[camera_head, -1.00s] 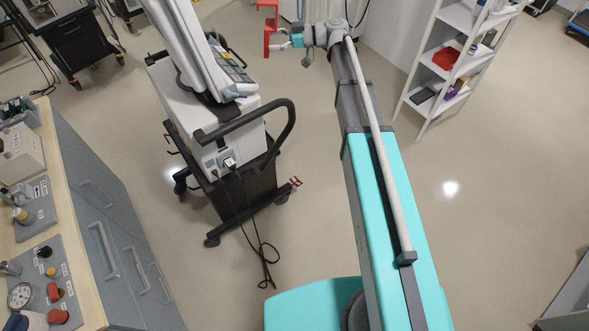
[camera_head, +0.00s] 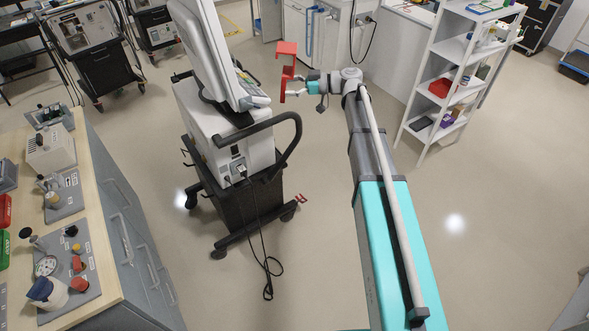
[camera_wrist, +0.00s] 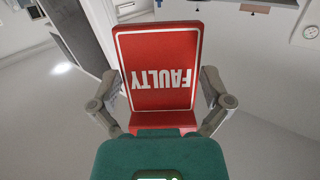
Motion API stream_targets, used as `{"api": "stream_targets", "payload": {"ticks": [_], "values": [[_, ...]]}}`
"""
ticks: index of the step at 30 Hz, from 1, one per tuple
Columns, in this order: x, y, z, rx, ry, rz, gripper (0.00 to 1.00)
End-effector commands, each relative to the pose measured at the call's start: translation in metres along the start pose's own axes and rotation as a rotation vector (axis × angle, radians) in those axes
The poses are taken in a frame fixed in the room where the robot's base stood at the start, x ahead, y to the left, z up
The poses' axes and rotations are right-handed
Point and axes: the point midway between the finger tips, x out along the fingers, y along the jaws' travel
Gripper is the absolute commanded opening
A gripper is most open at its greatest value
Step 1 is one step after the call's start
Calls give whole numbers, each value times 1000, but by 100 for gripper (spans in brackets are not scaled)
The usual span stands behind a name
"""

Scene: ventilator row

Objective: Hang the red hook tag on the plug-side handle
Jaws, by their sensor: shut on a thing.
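The red hook tag (camera_head: 286,66) is held in my gripper (camera_head: 298,88) in the head view, in the air to the right of the ventilator's screen. In the wrist view the red tag (camera_wrist: 160,68) shows its face with the word FAULTY upside down, between the two fingers of my gripper (camera_wrist: 160,105). The ventilator (camera_head: 228,135) stands on a wheeled cart. Its black handle (camera_head: 262,130) loops out on the side with the plug (camera_head: 241,168), from which a black cable hangs to the floor. The tag is apart from the handle, beyond it in the picture.
A workbench (camera_head: 95,185) with several devices stands at the left. A white shelf (camera_head: 445,85) stands at the right. More ventilator carts (camera_head: 95,60) stand at the back left.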

Motion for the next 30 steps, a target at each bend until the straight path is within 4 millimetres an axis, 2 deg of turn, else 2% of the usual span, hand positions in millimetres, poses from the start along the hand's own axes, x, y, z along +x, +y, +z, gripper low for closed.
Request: {"api": "stream_targets", "payload": {"ticks": [20,26,30], "values": [[8,-2,3,0,-1,-3,51],[12,-2,20,4,-6,31,51],[17,0,41,9,-13,79,51]]}}
